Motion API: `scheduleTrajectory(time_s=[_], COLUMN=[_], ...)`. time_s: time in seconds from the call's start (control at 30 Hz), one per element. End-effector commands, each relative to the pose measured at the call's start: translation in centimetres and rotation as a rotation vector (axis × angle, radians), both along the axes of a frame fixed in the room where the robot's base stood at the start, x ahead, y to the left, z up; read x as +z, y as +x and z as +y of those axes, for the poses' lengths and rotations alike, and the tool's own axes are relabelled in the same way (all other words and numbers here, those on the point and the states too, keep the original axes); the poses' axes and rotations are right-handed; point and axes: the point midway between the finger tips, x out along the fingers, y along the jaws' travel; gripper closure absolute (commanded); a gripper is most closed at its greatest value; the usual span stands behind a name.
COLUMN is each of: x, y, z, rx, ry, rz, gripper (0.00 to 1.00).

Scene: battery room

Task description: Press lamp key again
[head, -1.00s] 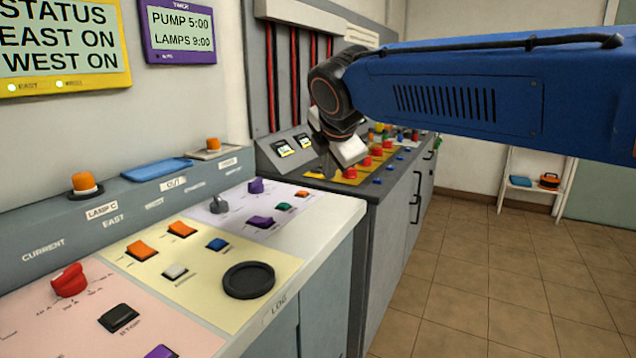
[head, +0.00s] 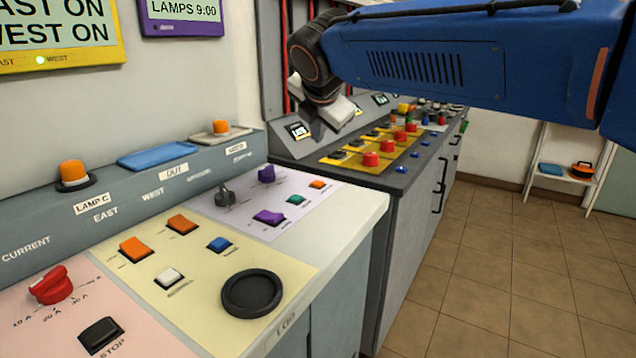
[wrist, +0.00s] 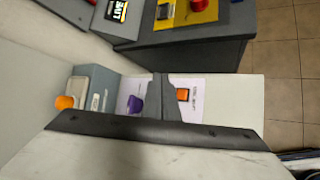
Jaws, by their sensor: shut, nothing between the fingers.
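I cannot read which key is the lamp key. The lilac panel (head: 262,225) carries a small orange key (head: 317,184), a green key (head: 295,199), a purple key (head: 269,217), a purple knob (head: 267,174) and a grey lever knob (head: 225,195). Two orange keys (head: 134,249) (head: 182,224) sit on the yellow panel to its left. My gripper (wrist: 161,78) is shut and empty; in the wrist view its dark fingers show between the purple knob (wrist: 137,104) and the orange key (wrist: 183,94). Contact cannot be seen. In the head view its tips are unclear.
A black round pad (head: 252,292) lies near the console's front edge. A second console (head: 372,159) with red buttons stands beyond. Tiled floor (head: 470,270) is clear at right.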

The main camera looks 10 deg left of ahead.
Motion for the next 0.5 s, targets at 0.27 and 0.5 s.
scheduleTrajectory(time_s=[0.27, 0.5], x=[-2.9, -5.8], y=[0.0, 0.0], z=[0.0, -0.1], rx=[0.0, -0.001], ry=[-0.001, -0.001], rz=[0.0, 0.002], gripper=[1.0, 1.0])
